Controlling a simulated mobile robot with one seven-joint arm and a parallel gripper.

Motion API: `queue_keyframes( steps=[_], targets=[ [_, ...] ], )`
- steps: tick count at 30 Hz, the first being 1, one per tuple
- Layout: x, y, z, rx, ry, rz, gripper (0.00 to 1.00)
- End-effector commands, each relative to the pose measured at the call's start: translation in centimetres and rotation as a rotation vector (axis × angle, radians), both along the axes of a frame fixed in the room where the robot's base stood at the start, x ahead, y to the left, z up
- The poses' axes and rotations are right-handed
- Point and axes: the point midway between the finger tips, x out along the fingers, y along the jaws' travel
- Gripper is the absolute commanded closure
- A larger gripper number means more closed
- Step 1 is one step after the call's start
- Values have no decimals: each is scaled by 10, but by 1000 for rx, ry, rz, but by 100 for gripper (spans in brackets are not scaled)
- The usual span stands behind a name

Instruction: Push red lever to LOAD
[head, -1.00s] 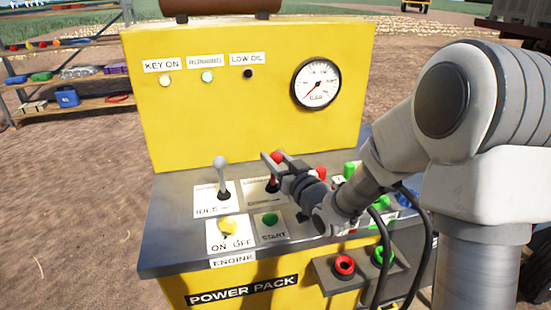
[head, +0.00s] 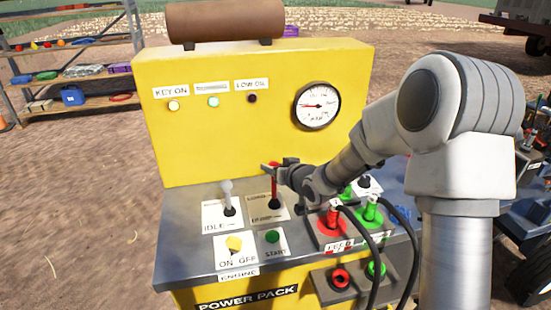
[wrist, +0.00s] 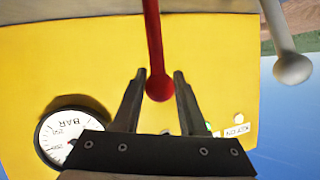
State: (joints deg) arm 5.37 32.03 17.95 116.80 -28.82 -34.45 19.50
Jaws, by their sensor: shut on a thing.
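The red lever (head: 274,190) stands nearly upright from its white-labelled plate on the grey console. In the wrist view, its red ball knob (wrist: 159,88) lies between the two fingers of my gripper (wrist: 160,76), with the red shaft running up past the fingertips. In the head view, my gripper (head: 271,167) reaches in from the right and is shut on the lever's top. The plate has an upper and a lower label (head: 264,219), too blurred to read surely. My gripper partly hides the knob in the head view.
A grey-knobbed lever (head: 227,197) marked IDLE stands close on the left. A yellow switch (head: 234,243) and green START button (head: 272,236) are in front. Red and green hose couplings (head: 334,218) are at the right. The yellow panel (head: 220,130) with a pressure gauge (head: 317,106) rises behind.

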Motion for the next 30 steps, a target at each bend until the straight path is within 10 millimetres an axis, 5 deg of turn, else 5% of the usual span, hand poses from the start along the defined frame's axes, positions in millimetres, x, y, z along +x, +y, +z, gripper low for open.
queue_keyframes(
  steps=[10, 30],
  targets=[
    [22, 5, 0, -50, 187, -2, 100],
    [31, 9, -9, -52, 183, 0, 100]
  ],
)
